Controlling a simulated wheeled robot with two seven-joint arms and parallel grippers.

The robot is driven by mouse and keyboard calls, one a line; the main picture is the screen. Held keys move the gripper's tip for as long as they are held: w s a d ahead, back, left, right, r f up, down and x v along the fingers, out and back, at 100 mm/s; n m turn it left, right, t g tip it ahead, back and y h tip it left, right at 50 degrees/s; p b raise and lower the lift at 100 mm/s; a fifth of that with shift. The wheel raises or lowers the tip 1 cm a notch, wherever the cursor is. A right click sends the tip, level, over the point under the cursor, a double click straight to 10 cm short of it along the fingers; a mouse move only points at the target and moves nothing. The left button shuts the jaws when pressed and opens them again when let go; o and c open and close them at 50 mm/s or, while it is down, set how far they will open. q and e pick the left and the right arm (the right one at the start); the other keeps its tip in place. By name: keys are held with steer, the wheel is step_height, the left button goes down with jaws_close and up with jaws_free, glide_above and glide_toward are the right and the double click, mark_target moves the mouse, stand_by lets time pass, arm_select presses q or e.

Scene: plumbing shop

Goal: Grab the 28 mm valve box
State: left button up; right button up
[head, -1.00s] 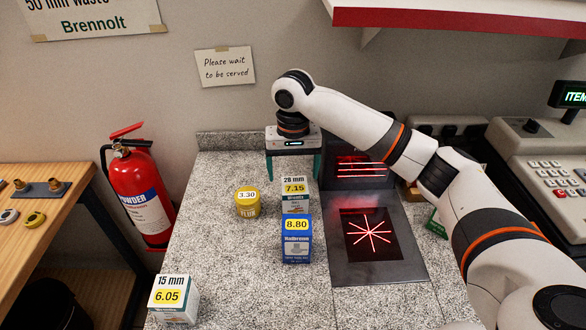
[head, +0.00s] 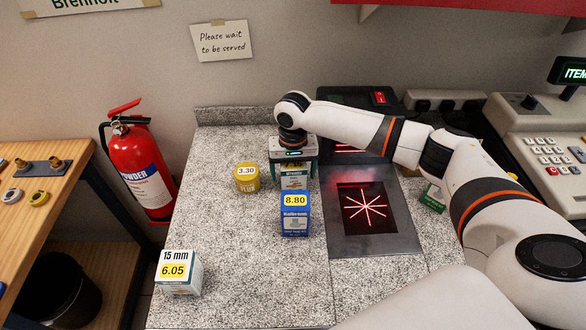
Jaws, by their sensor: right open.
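The 28 mm valve box (head: 294,181) stands on the speckled counter, behind a blue box marked 8.80. Its top, with the 28 mm label, is now hidden under my right gripper (head: 294,181). The right gripper is open and points down over the box, with one teal finger at its left side and one at its right. I cannot tell whether the fingers touch it. My left gripper is not in view.
The blue box (head: 296,216) stands close in front of the valve box. A yellow tub (head: 247,178) is to the left. A 15 mm box (head: 179,273) stands at the front left. The scanner plate (head: 378,244) lies to the right. The counter's front middle is clear.

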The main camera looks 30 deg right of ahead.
steer(key=shift+f, duration=0.45)
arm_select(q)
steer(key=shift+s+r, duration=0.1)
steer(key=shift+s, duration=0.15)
arm_select(e)
steer(key=shift+f, duration=0.25)
steer(key=c, duration=1.4)
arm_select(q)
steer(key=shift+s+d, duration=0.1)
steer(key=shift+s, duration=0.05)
arm_select(e)
steer(key=shift+w, duration=0.1)
steer(key=shift+r, duration=0.15)
